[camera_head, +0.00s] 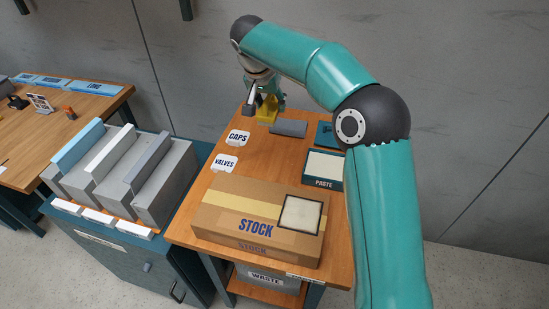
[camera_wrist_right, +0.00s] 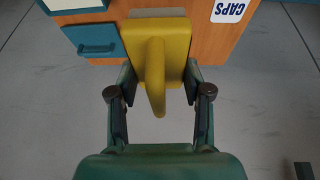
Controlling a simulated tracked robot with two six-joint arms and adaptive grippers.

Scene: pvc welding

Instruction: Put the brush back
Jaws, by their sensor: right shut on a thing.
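The brush, a yellow block with a rounded handle, shows in the head view (camera_head: 267,108) and in the wrist view (camera_wrist_right: 155,75). My right gripper (camera_head: 264,93) is shut on it at the far end of the wooden table (camera_head: 185,229). In the wrist view, the fingers of this gripper (camera_wrist_right: 160,95) press on both sides of the yellow body, and the handle points toward the camera. A flat grey pad (camera_head: 289,128) lies on the table just in front and to the right of the brush. I cannot tell whether the brush touches the table. My left gripper is not in view.
A teal flat item (camera_head: 325,134), a PASTE box (camera_head: 324,166) and a cardboard STOCK box (camera_head: 240,238) occupy the right and front.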

